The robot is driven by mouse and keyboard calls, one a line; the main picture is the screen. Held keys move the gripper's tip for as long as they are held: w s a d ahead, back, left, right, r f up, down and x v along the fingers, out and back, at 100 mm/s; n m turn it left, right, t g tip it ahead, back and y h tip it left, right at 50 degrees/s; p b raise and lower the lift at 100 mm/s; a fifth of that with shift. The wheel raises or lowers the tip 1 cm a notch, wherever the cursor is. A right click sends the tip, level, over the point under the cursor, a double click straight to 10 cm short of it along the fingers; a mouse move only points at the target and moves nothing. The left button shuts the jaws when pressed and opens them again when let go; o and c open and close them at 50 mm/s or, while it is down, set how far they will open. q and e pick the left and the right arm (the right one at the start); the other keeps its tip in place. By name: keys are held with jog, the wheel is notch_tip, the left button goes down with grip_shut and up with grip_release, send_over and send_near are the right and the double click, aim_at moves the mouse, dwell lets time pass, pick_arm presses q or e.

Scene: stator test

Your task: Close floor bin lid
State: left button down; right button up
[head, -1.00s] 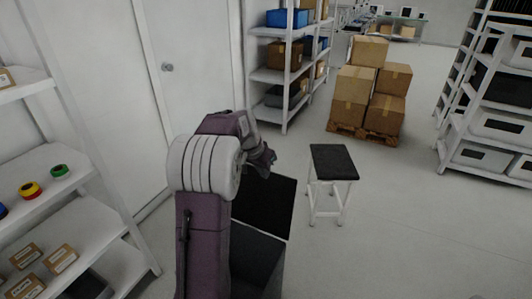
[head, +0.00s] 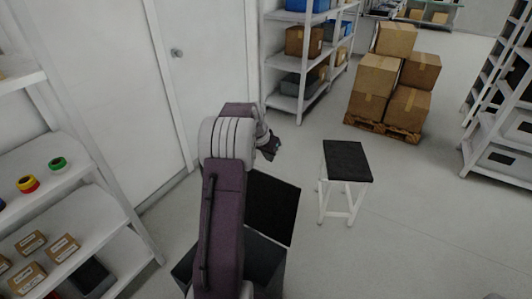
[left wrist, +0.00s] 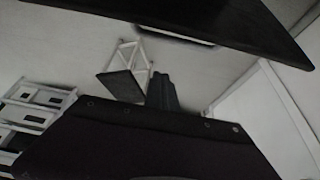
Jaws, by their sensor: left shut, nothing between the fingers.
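The floor bin (head: 266,262) is a dark box low in the head view, partly hidden behind my left arm. Its black lid (head: 273,208) stands open, tilted up from the far side of the bin. My left gripper (head: 272,152) is shut and empty, just beyond and above the lid's far edge; I cannot tell whether it touches. In the left wrist view, which looks upside down, the dark gripper fingers (left wrist: 161,92) show in the middle, and a dark panel, likely the lid (left wrist: 190,14), crosses the top. My right gripper is not in view.
A stool (head: 347,162) with a black seat stands right of the lid. Boxes on a pallet (head: 381,130) and a shelf rack (head: 300,75) stand behind. A shelf with tape rolls and small boxes (head: 65,248) is at the left.

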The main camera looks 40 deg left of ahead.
pick_arm(q)
jog(key=shift+s+d+f+b, duration=0.1)
jog(key=shift+s+f+b, duration=0.15)
jog(key=shift+s+f, duration=0.5)
jog(key=shift+s+d+f+b, duration=0.1)
jog(key=shift+s+f+b, duration=0.1)
jog(key=shift+s+f, duration=0.55)
jog(key=shift+w+f, duration=0.15)
